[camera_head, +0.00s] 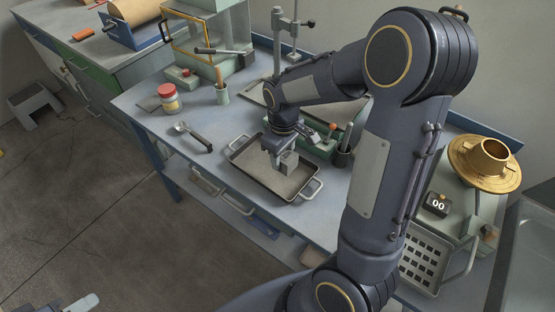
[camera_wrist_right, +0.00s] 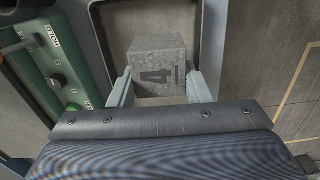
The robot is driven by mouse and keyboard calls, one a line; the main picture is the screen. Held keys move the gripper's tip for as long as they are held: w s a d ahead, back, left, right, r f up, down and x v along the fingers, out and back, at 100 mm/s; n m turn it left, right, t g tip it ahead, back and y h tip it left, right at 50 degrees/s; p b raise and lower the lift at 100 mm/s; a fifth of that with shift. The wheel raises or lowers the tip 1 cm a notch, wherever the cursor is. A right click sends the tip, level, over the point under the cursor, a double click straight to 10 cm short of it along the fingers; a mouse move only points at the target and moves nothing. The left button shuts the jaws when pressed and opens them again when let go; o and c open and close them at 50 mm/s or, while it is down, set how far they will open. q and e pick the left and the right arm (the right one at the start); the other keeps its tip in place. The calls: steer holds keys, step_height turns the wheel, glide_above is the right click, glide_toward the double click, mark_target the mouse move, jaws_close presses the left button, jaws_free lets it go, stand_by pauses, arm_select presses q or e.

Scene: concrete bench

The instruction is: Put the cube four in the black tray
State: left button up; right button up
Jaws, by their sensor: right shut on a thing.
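The cube four (camera_head: 290,161) is a small grey stone-like block. In the right wrist view its face (camera_wrist_right: 160,66) shows a dark 4. My right gripper (camera_head: 283,155) points down and is shut on it, with one finger on each side. The cube is over the inside of the black tray (camera_head: 250,184), toward its far right part; whether it touches the floor is hard to tell. The tray is dark-rimmed with two end handles and a grey floor, otherwise empty. A pale piece at the lower left edge may be my left gripper (camera_head: 84,303); its jaws are not clear.
A brass piece (camera_head: 486,162) stands far right. The bench front is clear.

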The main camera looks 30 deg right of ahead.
steer(key=w+f, duration=0.2)
steer(key=f, duration=0.1)
steer(key=shift+w+d+f, duration=0.2)
steer(key=shift+w+f, duration=0.05)
steer(key=shift+w, duration=0.15)
steer(key=shift+f+p, duration=0.4)
steer(key=shift+f, duration=1.15)
steer(key=shift+f, duration=0.15)
steer(key=o, duration=1.2)
steer(key=shift+c, duration=0.2)
